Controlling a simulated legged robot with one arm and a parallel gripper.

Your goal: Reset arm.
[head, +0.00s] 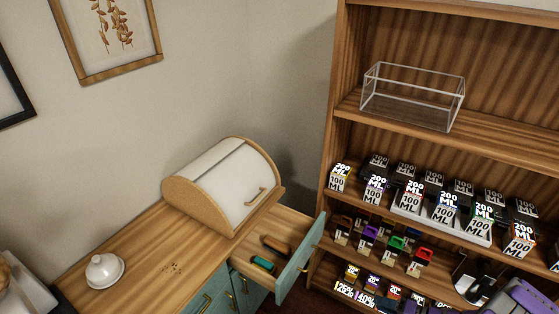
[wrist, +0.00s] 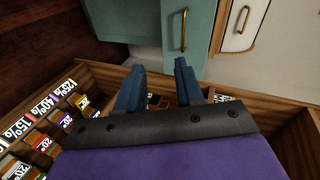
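My gripper (wrist: 158,76) shows in the wrist view with its two blue fingers spread apart. I see nothing held between them. Beyond the fingertips is a teal cabinet front (wrist: 150,25) with a brass handle. Wooden shelf boards (wrist: 95,75) lie around and below the gripper. In the head view, a purple part of my arm (head: 530,297) shows at the bottom right corner, in front of the lower shelves.
The wooden shelf unit (head: 342,60) holds rows of small labelled boxes (head: 408,198) and a clear case (head: 415,97). An open drawer (head: 300,258) juts out beside it, holding a green item (head: 263,264). A bread box (head: 225,180) and white lidded dish (head: 105,270) stand on the counter.

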